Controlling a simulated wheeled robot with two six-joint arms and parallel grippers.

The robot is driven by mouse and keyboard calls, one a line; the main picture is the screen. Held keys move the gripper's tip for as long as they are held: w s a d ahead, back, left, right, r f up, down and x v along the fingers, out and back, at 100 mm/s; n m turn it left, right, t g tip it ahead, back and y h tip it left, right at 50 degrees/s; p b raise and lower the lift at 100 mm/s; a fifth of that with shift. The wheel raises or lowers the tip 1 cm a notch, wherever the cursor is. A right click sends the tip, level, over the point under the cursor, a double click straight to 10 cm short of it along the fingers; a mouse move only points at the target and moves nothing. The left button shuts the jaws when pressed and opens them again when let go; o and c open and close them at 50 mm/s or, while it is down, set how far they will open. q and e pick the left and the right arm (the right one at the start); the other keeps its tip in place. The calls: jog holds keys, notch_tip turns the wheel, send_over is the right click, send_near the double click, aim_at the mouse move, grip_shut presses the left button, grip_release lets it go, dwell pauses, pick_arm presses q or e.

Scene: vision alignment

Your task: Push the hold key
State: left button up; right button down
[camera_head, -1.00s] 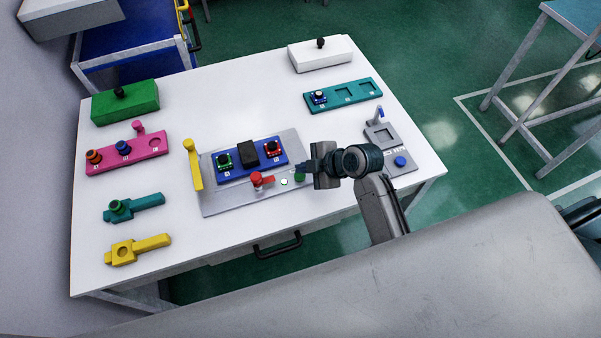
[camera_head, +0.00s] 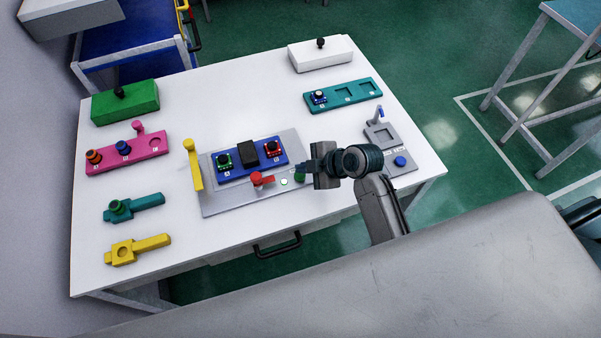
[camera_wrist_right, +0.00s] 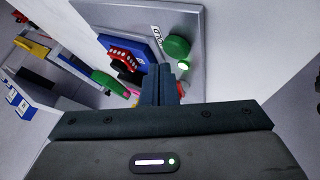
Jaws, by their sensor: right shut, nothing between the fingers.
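The hold key is a round green button (camera_head: 299,178) on the grey panel (camera_head: 225,201). In the right wrist view the green button (camera_wrist_right: 177,47) sits beside a white label with part of the word HOLD showing. My left gripper is not in view.
A blue board (camera_head: 236,174) and a yellow upright lever (camera_head: 194,165) stand left. A grey block with a blue button (camera_head: 400,161) is right. The table front is mostly clear.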

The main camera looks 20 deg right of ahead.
aim_at(304, 176)
jog(key=shift+f, duration=0.4)
jog(key=shift+f+b, duration=0.4)
jog(key=shift+f, duration=0.1)
dwell(0.4)
jog(key=shift+r, duration=0.15)
jog(key=shift+r+p, duration=0.8)
jog(key=shift+p, duration=0.05)
notch_tip(304, 176, up, 6)
jog(key=p, duration=0.5)
jog(key=shift+p, duration=0.3)
